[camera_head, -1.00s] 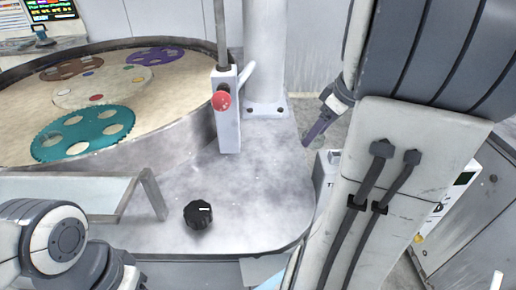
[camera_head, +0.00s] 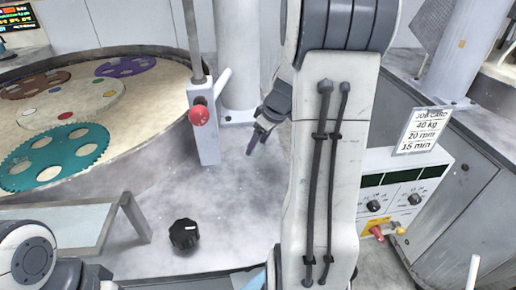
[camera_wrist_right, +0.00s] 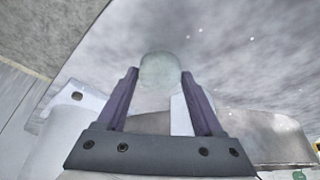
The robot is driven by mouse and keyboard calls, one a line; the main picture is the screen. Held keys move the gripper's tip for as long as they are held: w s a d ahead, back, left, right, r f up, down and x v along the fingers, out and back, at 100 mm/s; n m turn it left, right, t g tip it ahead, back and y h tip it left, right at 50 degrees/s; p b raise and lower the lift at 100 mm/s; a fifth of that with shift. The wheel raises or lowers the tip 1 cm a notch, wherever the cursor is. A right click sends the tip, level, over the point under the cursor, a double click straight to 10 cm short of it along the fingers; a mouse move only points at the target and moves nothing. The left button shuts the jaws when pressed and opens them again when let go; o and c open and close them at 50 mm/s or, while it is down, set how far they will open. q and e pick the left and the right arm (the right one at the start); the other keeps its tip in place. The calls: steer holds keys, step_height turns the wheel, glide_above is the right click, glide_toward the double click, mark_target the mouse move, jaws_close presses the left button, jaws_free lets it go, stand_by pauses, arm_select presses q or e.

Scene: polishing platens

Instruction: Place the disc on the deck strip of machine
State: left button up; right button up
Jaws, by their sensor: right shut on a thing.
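My right gripper (camera_head: 258,140) reaches in over the grey metal deck (camera_head: 222,190) of the machine, to the right of the white post with the red knob. In the right wrist view, its two purple fingers (camera_wrist_right: 160,88) are shut on a pale, translucent round disc (camera_wrist_right: 160,70), with mottled grey metal behind it. The disc cannot be made out in the head view. Its height above the deck is hard to tell. My left arm shows at the lower left of the head view, but its fingers are out of the frame.
The round platen (camera_head: 125,112) with teal, brown and purple toothed carriers lies at left. A post with a red knob (camera_head: 199,115) and a black knob (camera_head: 184,234) stand on the deck. A control box (camera_head: 405,185) with a job card (camera_head: 423,130) is at right.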

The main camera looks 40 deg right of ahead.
mark_target(260, 148)
steer(key=shift+f, duration=1.35)
steer(key=shift+f, duration=0.2)
steer(key=o, duration=1.4)
steer(key=shift+o, duration=0.2)
steer(key=shift+r, duration=0.1)
steer(key=shift+s+d+r, duration=0.1)
steer(key=shift+s+r, duration=0.05)
steer(key=shift+r, duration=0.3)
steer(key=a+v, duration=0.1)
steer(key=v, duration=1)
steer(key=shift+d, duration=0.5)
steer(key=shift+s, duration=0.15)
